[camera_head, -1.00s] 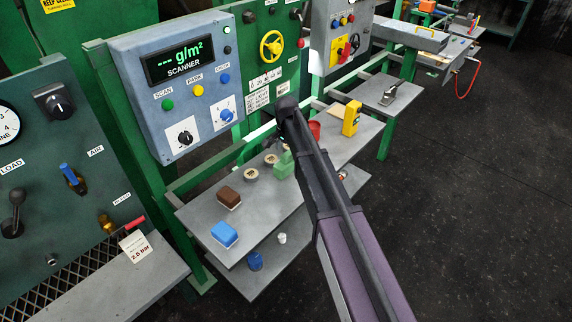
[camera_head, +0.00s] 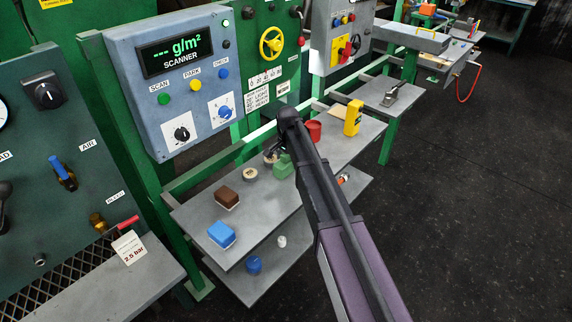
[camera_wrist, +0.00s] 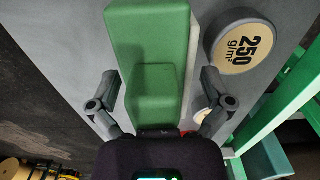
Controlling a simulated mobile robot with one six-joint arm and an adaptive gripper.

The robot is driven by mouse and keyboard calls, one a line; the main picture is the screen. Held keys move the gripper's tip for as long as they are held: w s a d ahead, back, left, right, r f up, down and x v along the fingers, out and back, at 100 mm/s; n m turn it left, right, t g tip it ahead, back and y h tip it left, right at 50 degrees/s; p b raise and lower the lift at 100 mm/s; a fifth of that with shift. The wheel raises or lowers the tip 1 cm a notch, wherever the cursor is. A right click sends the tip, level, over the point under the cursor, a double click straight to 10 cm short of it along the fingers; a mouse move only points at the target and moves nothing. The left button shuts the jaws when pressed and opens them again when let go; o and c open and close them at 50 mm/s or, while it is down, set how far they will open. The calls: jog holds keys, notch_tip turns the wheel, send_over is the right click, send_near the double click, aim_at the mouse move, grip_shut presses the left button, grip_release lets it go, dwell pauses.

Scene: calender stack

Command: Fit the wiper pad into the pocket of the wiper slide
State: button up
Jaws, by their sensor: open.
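A green block with a smaller raised green part (camera_wrist: 155,92) fills the middle of the wrist view, with a pale strip along its right side. It also shows in the head view on the grey shelf (camera_head: 283,168), partly behind my arm. My gripper (camera_wrist: 163,100) is open, with one finger on each side of the raised part and visible gaps to it. A brown block (camera_head: 227,197) and a blue block (camera_head: 221,234), both pale at the bottom, sit on the same shelf. I cannot tell which block is the wiper pad, and I cannot make out the wiper slide or its pocket.
A round disc marked 250 g/m² (camera_wrist: 243,42) lies right of the green block. A red cup (camera_head: 313,131) and a yellow device (camera_head: 352,118) stand farther along the shelf (camera_head: 255,213). A scanner panel (camera_head: 172,80) rises behind. Open floor lies to the right.

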dwell(0.3)
jog(key=c, duration=1.2)
jog(key=shift+r, duration=0.2)
jog(key=shift+c, duration=0.2)
notch_tip(320, 180, up, 4)
jog(key=p, duration=0.4)
jog(key=shift+f, duration=0.15)
jog(key=s+d, duration=0.1)
jog(key=s, duration=0.4)
jog(key=s+d, duration=0.2)
jog(key=s, duration=0.3)
jog(key=s+d+r+p, duration=0.1)
jog(key=s+d, duration=0.1)
jog(key=s, duration=0.3)
jog(key=shift+s, duration=0.1)
notch_tip(320, 180, up, 3)
jog(key=p, duration=0.2)
jog(key=shift+f+p, duration=0.2)
jog(key=shift+p, duration=0.2)
